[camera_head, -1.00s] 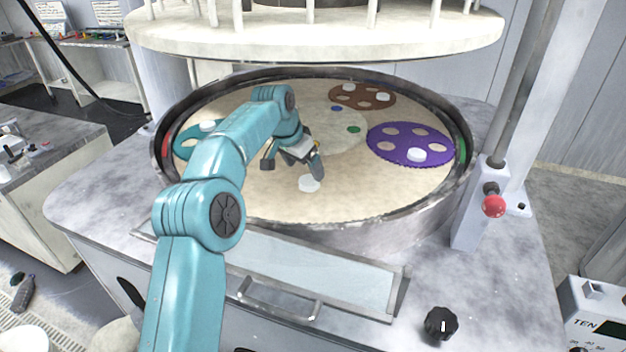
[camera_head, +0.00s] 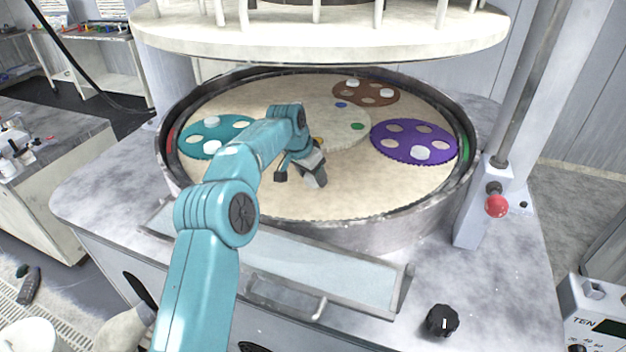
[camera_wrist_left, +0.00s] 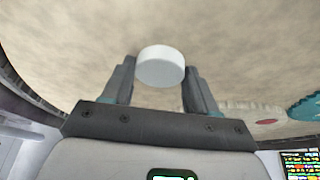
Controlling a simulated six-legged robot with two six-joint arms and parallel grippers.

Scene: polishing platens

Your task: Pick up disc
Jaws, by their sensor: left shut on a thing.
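A white disc (camera_wrist_left: 160,66) sits between the two grey fingers of my left gripper (camera_wrist_left: 161,76) in the left wrist view. My left gripper is shut on it. In the head view my left gripper (camera_head: 313,178) is low over the front middle of the beige platen (camera_head: 380,186), and the disc is hidden there behind the fingers. I cannot tell whether the disc still touches the platen. My right gripper is not in view.
A purple carrier (camera_head: 386,142), a brown carrier (camera_head: 352,98) and a teal carrier (camera_head: 230,130) lie on the platen, with white discs on them. A raised metal rim (camera_head: 340,234) surrounds the platen. A pale upper plate (camera_head: 320,42) hangs above its back.

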